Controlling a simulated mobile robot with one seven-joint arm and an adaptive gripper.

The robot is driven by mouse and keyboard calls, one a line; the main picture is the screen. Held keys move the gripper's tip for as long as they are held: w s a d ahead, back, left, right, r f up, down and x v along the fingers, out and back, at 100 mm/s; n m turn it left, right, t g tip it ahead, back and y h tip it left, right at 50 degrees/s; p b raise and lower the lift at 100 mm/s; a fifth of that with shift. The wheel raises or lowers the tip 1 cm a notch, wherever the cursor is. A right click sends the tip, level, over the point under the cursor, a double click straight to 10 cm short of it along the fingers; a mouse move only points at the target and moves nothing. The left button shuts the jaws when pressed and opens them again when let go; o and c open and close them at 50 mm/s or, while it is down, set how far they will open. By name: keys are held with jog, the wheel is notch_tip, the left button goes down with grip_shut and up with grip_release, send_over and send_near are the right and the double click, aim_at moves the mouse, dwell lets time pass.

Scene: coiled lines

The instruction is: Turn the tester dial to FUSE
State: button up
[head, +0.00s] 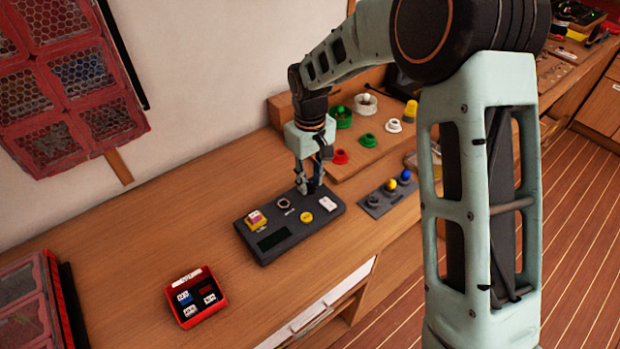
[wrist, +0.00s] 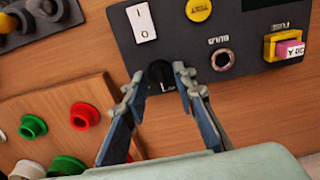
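The dark tester (head: 290,229) lies flat on the wooden bench in the head view. Its black dial (wrist: 160,73) shows in the wrist view, below the white I/O rocker switch (wrist: 141,22). My gripper (head: 311,188) is low over the tester's far end and hides the dial in the head view. In the wrist view its two fingers are apart, one on each side of the dial, with a small gap to it. A FUSE label sits by a yellow holder (wrist: 269,47) with a pink fuse (wrist: 290,48). I cannot read the dial's setting.
A round BULB socket (wrist: 222,60) and a yellow button (head: 306,217) are on the tester. A red bin (head: 222,303) of small blocks stands at the front left. A grey panel with knobs (head: 377,203) lies to the right. A wooden board with coloured rings (head: 366,141) is behind.

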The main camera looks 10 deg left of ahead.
aim_at(311, 184)
notch_tip(311, 184, up, 12)
dwell(0.6)
